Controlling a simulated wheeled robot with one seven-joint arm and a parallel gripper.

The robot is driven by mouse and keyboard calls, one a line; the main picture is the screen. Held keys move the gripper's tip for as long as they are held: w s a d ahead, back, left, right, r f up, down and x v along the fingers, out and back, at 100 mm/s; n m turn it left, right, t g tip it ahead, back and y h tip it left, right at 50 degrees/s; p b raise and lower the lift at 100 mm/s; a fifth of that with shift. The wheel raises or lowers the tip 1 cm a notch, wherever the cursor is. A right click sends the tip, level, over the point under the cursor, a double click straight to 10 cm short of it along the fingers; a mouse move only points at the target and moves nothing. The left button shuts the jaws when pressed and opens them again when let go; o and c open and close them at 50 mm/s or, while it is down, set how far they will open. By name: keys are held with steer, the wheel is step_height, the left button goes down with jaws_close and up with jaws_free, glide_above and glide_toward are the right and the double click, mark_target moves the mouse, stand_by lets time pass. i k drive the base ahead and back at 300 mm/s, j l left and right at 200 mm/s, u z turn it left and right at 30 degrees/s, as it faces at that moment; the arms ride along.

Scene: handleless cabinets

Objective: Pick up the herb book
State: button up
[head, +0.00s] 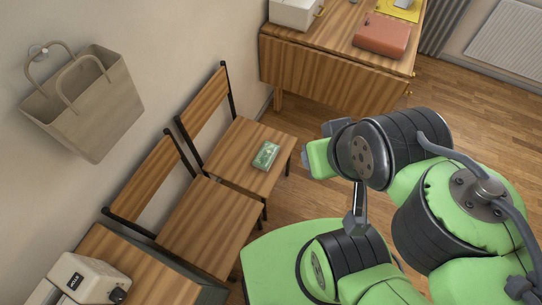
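A small green book-like item (265,155) with a pale patterned cover lies flat on the wooden seat of the farther chair; it looks like the herb book, but its title is too small to read. My arm's end (318,158) is to the right of that chair seat, apart from the green item. The arm's own links partly hide my gripper, and its fingers cannot be made out clearly. I see nothing held.
Two wooden chairs stand along the left wall; the nearer seat (209,226) is bare. A wooden table (330,72) at the back holds a reddish-brown case-like item (382,36) and a white box (295,12). A beige bag (90,105) hangs on the wall. A white appliance (88,279) stands at lower left.

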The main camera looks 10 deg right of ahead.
mark_target(264, 158)
steer(key=l+u, duration=0.45)
steer(key=k+l+u, duration=0.2)
steer(key=l+u, duration=0.25)
steer(key=i+l+u, duration=0.15)
steer(key=l+u, duration=1.1)
steer(key=l, duration=0.15)
steer(key=k+l+u, duration=0.1)
steer(key=l+u, duration=0.3)
steer(key=k+l+u, duration=0.15)
steer(key=l+u, duration=0.6)
steer(key=l, duration=0.15)
steer(key=k+l+u, duration=0.1)
steer(key=l+u, duration=0.25)
steer(key=l, duration=0.1)
